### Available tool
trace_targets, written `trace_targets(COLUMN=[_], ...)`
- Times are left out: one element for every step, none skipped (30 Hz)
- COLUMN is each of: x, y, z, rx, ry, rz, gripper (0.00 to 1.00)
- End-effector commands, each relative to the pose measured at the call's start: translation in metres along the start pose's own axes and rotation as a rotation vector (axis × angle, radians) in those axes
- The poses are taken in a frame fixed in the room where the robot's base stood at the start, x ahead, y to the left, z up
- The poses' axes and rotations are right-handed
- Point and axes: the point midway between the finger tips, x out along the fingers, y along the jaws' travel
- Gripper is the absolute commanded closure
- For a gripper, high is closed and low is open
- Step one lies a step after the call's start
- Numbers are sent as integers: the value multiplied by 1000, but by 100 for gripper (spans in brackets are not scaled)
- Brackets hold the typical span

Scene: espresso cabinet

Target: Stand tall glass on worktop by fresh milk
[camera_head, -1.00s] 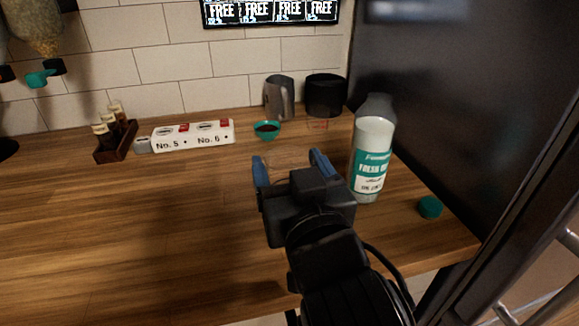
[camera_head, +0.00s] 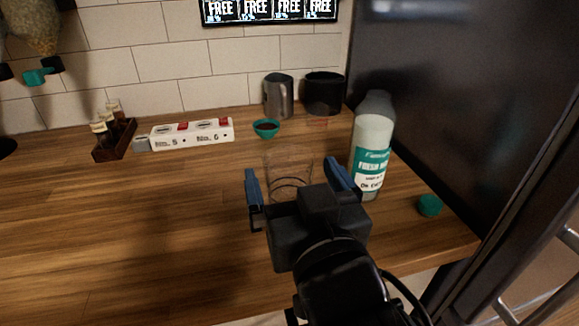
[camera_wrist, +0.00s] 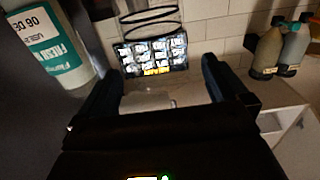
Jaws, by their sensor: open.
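The tall glass (camera_head: 290,166) is clear and hard to make out. It appears upright on the wooden worktop (camera_head: 150,215), just beyond my fingertips; its dark rings also show in the wrist view (camera_wrist: 150,16). The fresh milk bottle (camera_head: 371,150), white with a teal label, stands right of the glass with a gap between them; it is at the upper left of the wrist view (camera_wrist: 55,45). My gripper (camera_head: 295,176) is open, its blue fingers spread wide with nothing between them that I can see held. My gripper partly hides the glass's lower part.
A teal cap (camera_head: 429,205) lies near the worktop's right edge, by the dark cabinet side (camera_head: 440,100). A small teal bowl (camera_head: 266,128), a metal jug (camera_head: 278,96) and a black container (camera_head: 323,93) stand behind. A white labelled block (camera_head: 192,134) and a bottle rack (camera_head: 114,139) are left. The left worktop is clear.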

Motion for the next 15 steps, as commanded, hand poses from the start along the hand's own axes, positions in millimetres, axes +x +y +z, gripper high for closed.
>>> trace_targets(x=[-13,-20,-28,-35,-41,-50,-55,-61,-66,-69,-72,-76,-78,-80,-83], y=[0,0,0,0,0,0,0,0,0,0,0,0,0,0,0], z=[2,3,2,2,2,2,2,2,0,0,0,0,0,0,0], rx=[0,-1,0,0,0,-1,-1,0,-1,-2,-2,-1,0,-1,-1], ry=[-2,-3,-2,-2,-2,-2,-2,-2,-3,-4,-3,-3,-3,-3,-2], rz=[-1,0,0,-1,-1,0,0,0,0,0,0,0,0,1,1], gripper=[0,0,0,0,0,0,0,0,0,0,0,0,0,0,0])
